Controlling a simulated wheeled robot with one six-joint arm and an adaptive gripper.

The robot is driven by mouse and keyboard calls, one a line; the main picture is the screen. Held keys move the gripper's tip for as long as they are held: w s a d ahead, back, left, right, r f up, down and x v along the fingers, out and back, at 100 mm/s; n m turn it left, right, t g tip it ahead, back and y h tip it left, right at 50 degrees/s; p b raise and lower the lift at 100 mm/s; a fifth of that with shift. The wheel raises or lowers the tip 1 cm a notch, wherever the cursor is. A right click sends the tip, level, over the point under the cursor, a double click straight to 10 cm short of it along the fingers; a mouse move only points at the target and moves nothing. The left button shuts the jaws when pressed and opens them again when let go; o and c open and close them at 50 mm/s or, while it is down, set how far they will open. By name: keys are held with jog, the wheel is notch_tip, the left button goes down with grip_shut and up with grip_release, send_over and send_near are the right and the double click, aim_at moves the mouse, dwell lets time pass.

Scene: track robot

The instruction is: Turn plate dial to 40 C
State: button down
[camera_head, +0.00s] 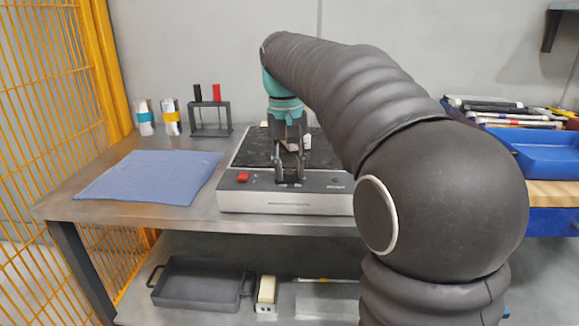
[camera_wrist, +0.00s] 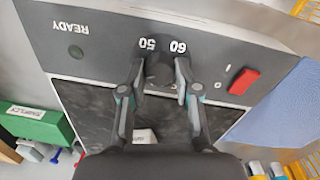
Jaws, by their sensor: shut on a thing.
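The hot plate (camera_head: 263,202) stands on the metal bench, with a dark top and a grey front panel. Its round black dial (camera_wrist: 158,72) sits on that panel. The printed marks 50 and 60 show beside the dial, upside down in the wrist view; other marks are hidden by my fingers. I cannot make out where the dial's pointer stands. My gripper (camera_head: 289,179) points down at the panel, its two fingers on either side of the dial and shut on it. In the head view the fingers mostly hide the dial.
A red switch (camera_wrist: 238,81) is on the panel beside the dial. A READY lamp (camera_wrist: 76,52) looks dark green. A blue cloth (camera_head: 150,177) lies left of the hot plate. A blue tray (camera_head: 545,150) is at right.

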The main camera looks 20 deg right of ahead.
aim_at(287, 171)
jog(key=shift+f+m, duration=0.1)
jog(key=shift+m, duration=0.3)
jog(key=c, duration=0.8)
grip_release()
jog(key=r, duration=1.2)
jog(key=shift+a, duration=0.35)
jog(key=s+f+t, duration=0.2)
jog(key=s+f, duration=0.6)
jog(key=s+f+n+t, duration=0.1)
jog(key=s+f, duration=0.6)
jog(key=f, duration=0.1)
jog(key=s+f+t, duration=0.2)
jog(key=s+f, duration=0.6)
jog(key=shift+s+d+f+n+t+y, duration=0.3)
jog(key=shift+d+n, duration=0.05)
jog(key=shift+n, duration=0.05)
